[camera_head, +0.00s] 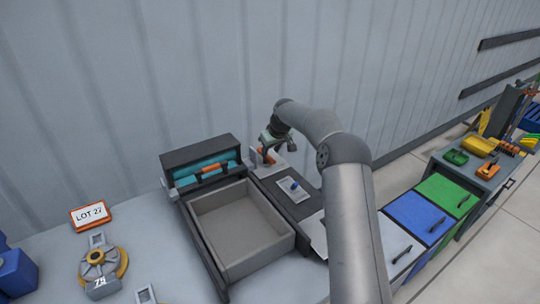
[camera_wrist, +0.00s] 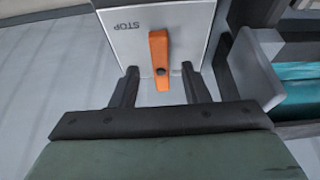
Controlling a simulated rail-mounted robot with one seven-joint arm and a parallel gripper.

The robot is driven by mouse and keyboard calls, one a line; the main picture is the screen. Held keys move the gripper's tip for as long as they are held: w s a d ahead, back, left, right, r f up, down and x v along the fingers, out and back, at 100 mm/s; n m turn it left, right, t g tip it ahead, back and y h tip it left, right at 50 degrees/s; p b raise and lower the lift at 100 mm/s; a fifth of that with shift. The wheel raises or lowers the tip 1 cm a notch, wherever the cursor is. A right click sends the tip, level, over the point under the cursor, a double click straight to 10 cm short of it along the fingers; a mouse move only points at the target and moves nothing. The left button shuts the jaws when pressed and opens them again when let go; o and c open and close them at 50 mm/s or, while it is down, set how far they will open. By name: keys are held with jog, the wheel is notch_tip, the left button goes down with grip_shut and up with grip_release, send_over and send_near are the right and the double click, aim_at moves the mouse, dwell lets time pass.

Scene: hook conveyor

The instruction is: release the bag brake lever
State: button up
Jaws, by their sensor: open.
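An orange lever (camera_wrist: 159,55) stands on a light grey panel (camera_wrist: 125,40) marked STOP, the lettering upside down in the wrist view. A small orange part beside my gripper in the head view (camera_head: 266,156) looks like the same lever. My gripper (camera_wrist: 160,70) is open, its two dark fingers either side of the lever's lower end with gaps on both sides. In the head view my gripper (camera_head: 276,140) is at the back of the bench, partly hidden by my own arm.
A dark housing (camera_head: 195,152) with teal rolls and an orange handle stands left of the lever. A large empty grey bin (camera_head: 285,238) is in front. A grey wall closes the back. Blue and green lidded boxes (camera_head: 440,190) stand to the right.

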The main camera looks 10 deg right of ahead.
jog(key=b+v, duration=0.2)
jog(key=v, duration=1.2)
jog(key=shift+r, duration=0.3)
jog(key=shift+d, duration=0.1)
jog(key=shift+s, duration=0.1)
jog(key=s+a+m+g+h, duration=0.1)
jog(key=s+a, duration=0.1)
jog(key=s, duration=0.9)
jog(key=s+a+g+h, duration=0.1)
jog(key=s+a, duration=0.2)
jog(key=s, duration=0.8)
jog(key=s+f+m, duration=0.1)
jog(key=s+f, duration=0.3)
jog(key=s, duration=0.9)
jog(key=s+d+f+m+g, duration=0.1)
jog(key=s+f, duration=0.3)
jog(key=s, duration=0.9)
jog(key=shift+s+d+f+m+g, duration=0.2)
jog(key=shift+s+m+g, duration=0.1)
jog(key=shift+m, duration=0.5)
